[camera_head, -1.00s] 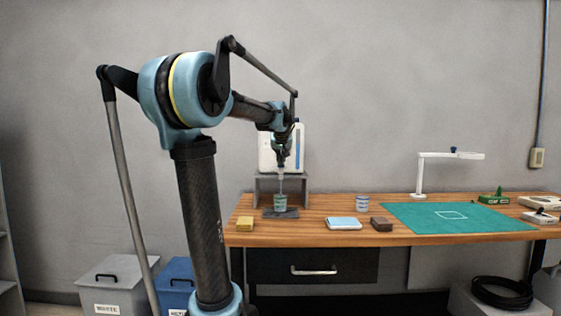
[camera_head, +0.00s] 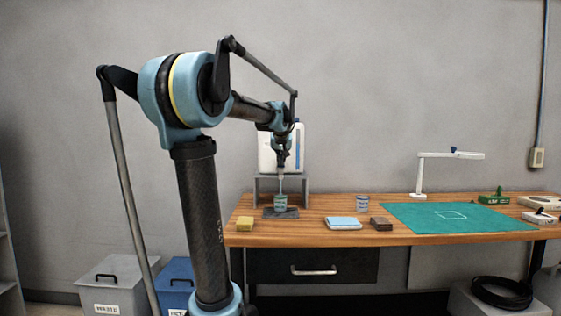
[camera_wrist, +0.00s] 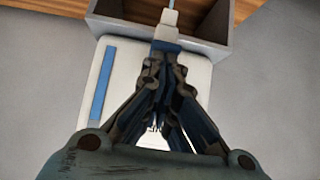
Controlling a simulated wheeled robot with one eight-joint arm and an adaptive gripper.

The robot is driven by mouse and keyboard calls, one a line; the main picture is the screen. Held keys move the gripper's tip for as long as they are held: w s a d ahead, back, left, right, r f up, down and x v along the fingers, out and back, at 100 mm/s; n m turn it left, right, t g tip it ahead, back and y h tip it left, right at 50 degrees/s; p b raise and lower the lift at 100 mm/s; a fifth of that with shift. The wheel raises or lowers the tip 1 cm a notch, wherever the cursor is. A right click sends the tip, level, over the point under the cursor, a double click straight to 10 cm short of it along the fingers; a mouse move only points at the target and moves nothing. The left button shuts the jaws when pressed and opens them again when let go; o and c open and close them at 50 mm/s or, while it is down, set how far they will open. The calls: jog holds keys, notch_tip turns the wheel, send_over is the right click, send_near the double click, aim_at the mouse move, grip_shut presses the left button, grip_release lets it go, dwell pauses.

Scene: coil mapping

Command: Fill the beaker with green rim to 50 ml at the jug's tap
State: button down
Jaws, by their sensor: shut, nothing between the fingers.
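The beaker with the green rim (camera_head: 281,202) stands upright on a dark mat (camera_head: 287,214) below the jug's tap. The white jug (camera_head: 267,152) sits on a grey stand and has a blue strip; it also shows in the wrist view (camera_wrist: 91,106). The tap (camera_wrist: 173,22) shows at the top of the wrist view, with a thin pale blue line beyond it that looks like a stream. A pale line also runs down to the beaker in the head view. My gripper (camera_wrist: 158,125) is shut and empty, in front of the jug at the tap. The beaker's level is too small to read.
A second beaker (camera_head: 362,204) stands to the right on the wooden table (camera_head: 330,239). A yellow block (camera_head: 245,223), a pale blue-topped pad (camera_head: 343,223) and a brown block (camera_head: 381,224) lie near the front edge. A green mat (camera_head: 405,218) and a white lamp (camera_head: 420,178) are further right.

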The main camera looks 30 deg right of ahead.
jog(key=shift+r, duration=0.8)
jog(key=shift+w+r, duration=0.2)
jog(key=shift+r, duration=0.45)
jog(key=r, duration=0.3)
jog(key=shift+w+d, duration=0.1)
jog(key=shift+w, duration=0.15)
jog(key=w+r+v, duration=0.1)
jog(key=v, duration=0.8)
jog(key=shift+s+d+r, duration=0.15)
jog(key=shift+d+r, duration=0.15)
jog(key=shift+r, duration=0.1)
